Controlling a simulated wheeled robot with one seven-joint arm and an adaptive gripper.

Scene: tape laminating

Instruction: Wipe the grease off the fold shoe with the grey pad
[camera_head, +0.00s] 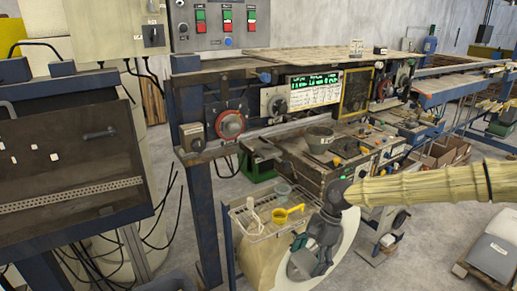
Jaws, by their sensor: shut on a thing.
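My gripper (308,262) hangs at the lower middle, at the end of my arm that comes in from the right. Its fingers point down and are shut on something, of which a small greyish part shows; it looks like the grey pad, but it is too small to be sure. The gripper is in front of the machine bench, right of a small tray stand. I cannot pick out the fold shoe or any grease on it among the machine parts at this distance.
A wire tray (233,211) holds a yellow scoop (287,214) and small containers. A dark sloped panel (70,150) stands left.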

